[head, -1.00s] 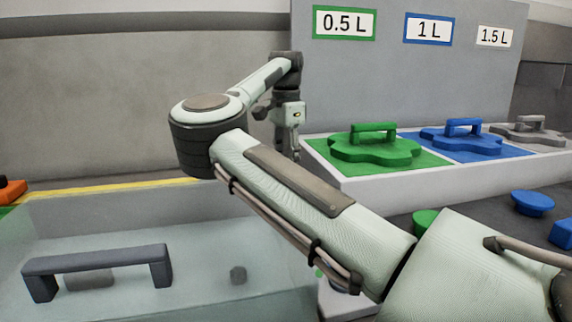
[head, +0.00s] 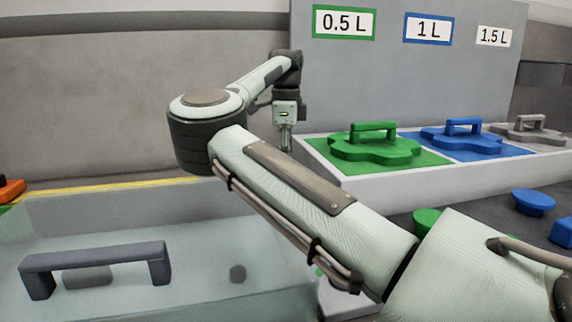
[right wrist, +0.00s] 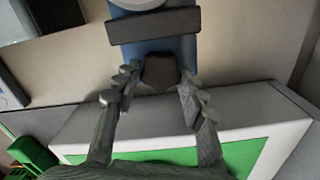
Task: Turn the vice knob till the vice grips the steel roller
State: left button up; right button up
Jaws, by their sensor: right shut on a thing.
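In the right wrist view, a dark, faceted vice knob (right wrist: 160,72) sits between the fingertips of my right gripper (right wrist: 158,88). The gripper is shut on it. Behind the knob is the blue vice body (right wrist: 158,50) with a dark grey bar (right wrist: 153,27) across it. A pale rounded piece shows at the top edge; I cannot tell if it is the steel roller. In the head view my right gripper (head: 286,140) points down beyond the white tray's left end; the vice and knob are hidden there. My left gripper is not in view.
A white tray (head: 400,184) holds green (head: 373,148), blue (head: 461,139) and grey (head: 527,131) handled lids, right of my gripper. A grey board (head: 410,80) with volume labels stands behind. A clear-walled box with a dark handle (head: 95,258) is at the front left.

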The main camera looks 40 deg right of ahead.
jog(key=shift+m, duration=2.3)
jog(key=shift+r, duration=0.1)
jog(key=o, duration=1.1)
jog(key=shift+o, duration=0.2)
notch_tip(320, 180, up, 12)
jog(key=shift+s, duration=0.1)
